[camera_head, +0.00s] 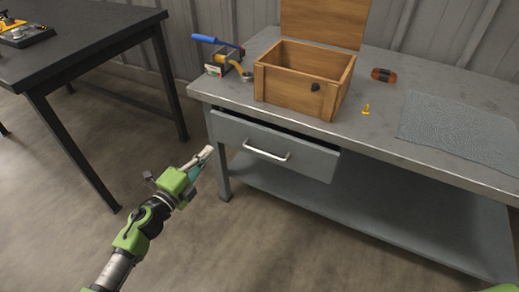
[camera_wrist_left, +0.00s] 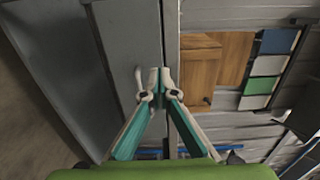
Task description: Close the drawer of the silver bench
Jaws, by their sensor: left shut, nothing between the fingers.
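The silver bench (camera_head: 372,140) is a grey metal workbench with a lower shelf. Its drawer (camera_head: 310,161) sits under the top at the left and is pulled out a little, with a dark gap above its front. A pale bar handle (camera_head: 266,153) is on the drawer front. My left gripper (camera_head: 208,153) is shut and empty, in front and left of the drawer, apart from the handle in the head view. In the left wrist view the shut fingertips (camera_wrist_left: 159,72) show near the handle (camera_wrist_left: 139,80). At the head view's bottom right corner, only a green bit of my right arm shows; its gripper is out of view.
An open wooden box (camera_head: 285,91) stands on the bench, with a blue-handled tool (camera_head: 215,41) to its left. An orange-black item (camera_head: 383,75), a small yellow piece (camera_head: 366,109) and a grey mat (camera_head: 460,128) lie to its right. A black table (camera_head: 80,40) stands at left. Floor between is clear.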

